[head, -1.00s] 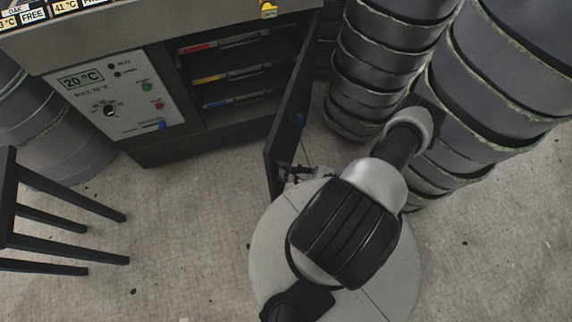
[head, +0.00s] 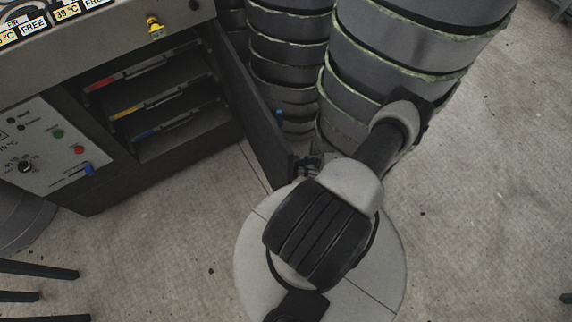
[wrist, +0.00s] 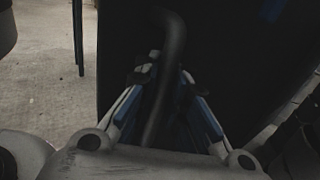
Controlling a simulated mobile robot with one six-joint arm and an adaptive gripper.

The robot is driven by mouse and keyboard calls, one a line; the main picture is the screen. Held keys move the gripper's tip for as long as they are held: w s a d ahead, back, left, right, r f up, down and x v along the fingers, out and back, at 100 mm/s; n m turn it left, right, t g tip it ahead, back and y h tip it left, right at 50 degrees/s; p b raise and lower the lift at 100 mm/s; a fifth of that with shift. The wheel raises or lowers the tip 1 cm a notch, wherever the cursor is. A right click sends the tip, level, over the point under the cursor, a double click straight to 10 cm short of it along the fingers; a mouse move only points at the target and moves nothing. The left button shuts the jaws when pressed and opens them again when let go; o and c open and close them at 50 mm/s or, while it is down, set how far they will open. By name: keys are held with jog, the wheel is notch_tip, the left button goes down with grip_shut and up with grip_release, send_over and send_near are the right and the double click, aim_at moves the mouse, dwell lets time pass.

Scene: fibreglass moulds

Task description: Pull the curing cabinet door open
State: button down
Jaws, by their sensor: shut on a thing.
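The curing cabinet (head: 110,178) stands at the left in the head view. Its dark door (head: 262,125) is swung well out from the front, and the inside is exposed. My gripper (head: 308,166) is at the door's free edge, partly hidden by my arm. In the wrist view my gripper (wrist: 166,88) is shut on the dark bar handle (wrist: 170,50), which runs between its blue-lined fingers. The dark door panel (wrist: 225,50) fills most of the view behind them.
Inside the cabinet are shelves with red, yellow and blue marks (head: 160,98). Stacked grey moulds (head: 390,60) stand close behind and right of the door. Dark legs (head: 40,270) show at lower left. Concrete floor (head: 490,220) is clear at the right.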

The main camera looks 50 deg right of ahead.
jog(key=shift+s+a+f, duration=0.1)
jog(key=shift+s, duration=0.1)
jog(key=c, duration=1.9)
grip_release()
jog(key=shift+s, duration=0.1)
jog(key=shift+o, duration=1.3)
jog(key=v, duration=1.2)
